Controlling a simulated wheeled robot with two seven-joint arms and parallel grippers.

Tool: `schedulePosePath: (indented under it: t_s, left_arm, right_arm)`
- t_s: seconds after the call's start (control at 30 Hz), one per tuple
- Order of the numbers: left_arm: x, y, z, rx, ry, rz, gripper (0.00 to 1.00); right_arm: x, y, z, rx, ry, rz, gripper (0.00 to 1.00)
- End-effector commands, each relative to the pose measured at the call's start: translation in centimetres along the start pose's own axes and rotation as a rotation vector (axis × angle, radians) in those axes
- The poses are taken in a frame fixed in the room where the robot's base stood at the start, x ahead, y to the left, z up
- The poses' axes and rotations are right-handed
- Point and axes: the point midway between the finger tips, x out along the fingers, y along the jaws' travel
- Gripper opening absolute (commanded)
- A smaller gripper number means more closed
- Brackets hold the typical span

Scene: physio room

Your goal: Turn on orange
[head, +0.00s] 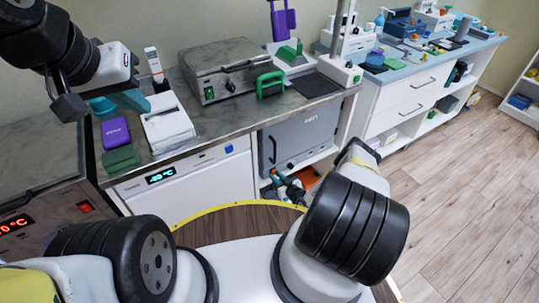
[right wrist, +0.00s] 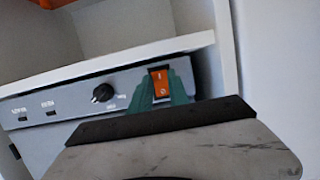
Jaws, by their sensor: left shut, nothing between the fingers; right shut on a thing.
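An orange rocker switch (right wrist: 160,82) sits on the grey front panel (right wrist: 60,112) of a boxy device, beside a black knob (right wrist: 102,93). The teal fingers of my right gripper (right wrist: 162,92) stand one on each side of the switch and are shut on it. Its marked face shows between them. In the head view the device is the grey box (head: 303,130) in the cabinet under the counter; my right gripper (head: 276,176) is small at its lower front, and the switch cannot be made out there.
A white shelf board (right wrist: 110,62) runs close along the panel, and a white cabinet wall (right wrist: 275,60) stands beside it. The counter holds a grey hotplate press (head: 222,65), a purple block (head: 115,132) and a white box (head: 167,122). Wood floor is clear at right.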

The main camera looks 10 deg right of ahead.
Motion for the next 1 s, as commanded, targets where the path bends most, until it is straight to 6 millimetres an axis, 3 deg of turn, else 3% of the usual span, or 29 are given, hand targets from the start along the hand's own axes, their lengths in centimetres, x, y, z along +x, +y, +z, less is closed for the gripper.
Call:
schedulePosePath:
  t_s: [0.2,0.57,0.6,0.7,1.0]
  left_arm:
    - [0.00,0.00,0.00,0.000,0.000,0.000,0.00]
    - [0.00,0.00,0.00,0.000,0.000,0.000,0.00]
    - [0.00,0.00,0.00,0.000,0.000,0.000,0.00]
    - [0.00,0.00,0.00,0.000,0.000,0.000,0.00]
    - [0.00,0.00,0.00,0.000,0.000,0.000,0.00]
  right_arm:
    - [0.17,0.14,0.37,-0.002,0.121,0.003,0.00]
    - [0.11,0.08,0.33,0.000,0.144,0.000,0.00]
    - [0.11,0.08,0.33,0.000,0.144,0.000,0.24]
    - [0.11,0.06,0.33,0.000,0.144,0.000,0.43]
    - [0.07,0.02,0.36,0.000,0.143,-0.001,0.44]
